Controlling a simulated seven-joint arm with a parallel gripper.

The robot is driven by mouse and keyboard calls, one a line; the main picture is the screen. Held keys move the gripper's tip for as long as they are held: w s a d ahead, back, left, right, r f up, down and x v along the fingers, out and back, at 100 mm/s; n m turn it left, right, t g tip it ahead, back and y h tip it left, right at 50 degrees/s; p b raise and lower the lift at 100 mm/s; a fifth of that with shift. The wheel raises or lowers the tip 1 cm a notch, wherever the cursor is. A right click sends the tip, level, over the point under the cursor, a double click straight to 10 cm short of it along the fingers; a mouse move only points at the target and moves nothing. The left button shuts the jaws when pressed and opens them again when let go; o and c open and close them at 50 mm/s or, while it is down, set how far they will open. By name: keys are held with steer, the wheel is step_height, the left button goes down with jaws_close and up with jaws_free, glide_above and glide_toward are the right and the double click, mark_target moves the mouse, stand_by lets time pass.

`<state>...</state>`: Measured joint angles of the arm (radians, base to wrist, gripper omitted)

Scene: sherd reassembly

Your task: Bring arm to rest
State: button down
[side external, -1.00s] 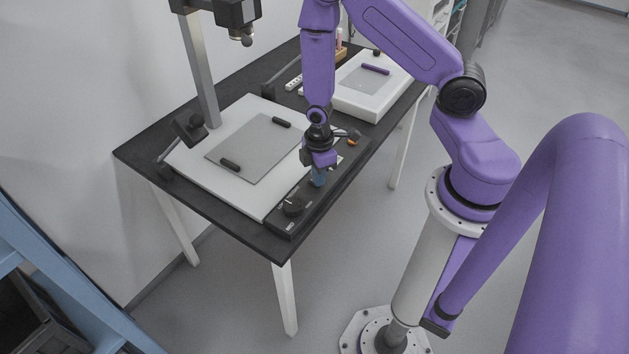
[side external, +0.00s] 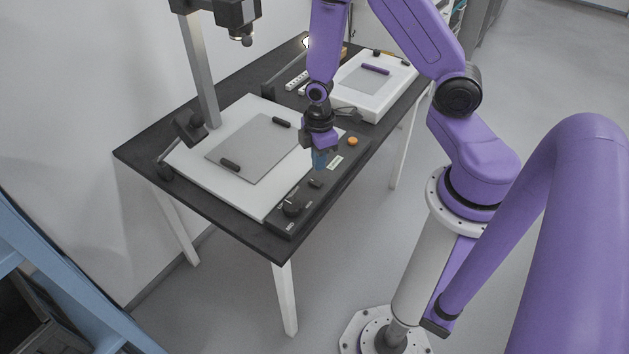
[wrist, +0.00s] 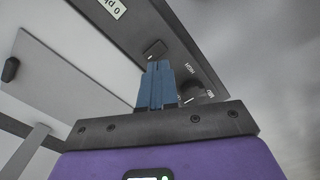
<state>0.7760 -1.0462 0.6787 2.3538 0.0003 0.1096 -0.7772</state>
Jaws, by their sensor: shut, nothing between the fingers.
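My gripper (side external: 319,160) is above the black control panel (side external: 329,182) at the front edge of the table. Its blue fingers are shut together with nothing between them. In the wrist view the shut fingers (wrist: 157,84) point toward the panel, with a black knob (wrist: 196,92) and a small black switch (wrist: 154,50) close by in the picture. The fingers appear apart from the panel. My arm reaches over from the right.
A white board with a grey plate (side external: 247,160) and black handles lies left of my gripper. A post (side external: 201,75) carries a camera-like head (side external: 237,14). An orange button (side external: 352,141) is on the panel.

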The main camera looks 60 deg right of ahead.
steer(key=shift+r, duration=0.65)
steer(key=s+a+r, duration=0.7)
steer(key=a+r, duration=0.1)
steer(key=r, duration=0.3)
steer(key=s+r, duration=0.8)
steer(key=s, duration=0.3)
steer(key=shift+n, duration=0.3)
steer(key=shift+d, duration=0.1)
stand_by(0.4)
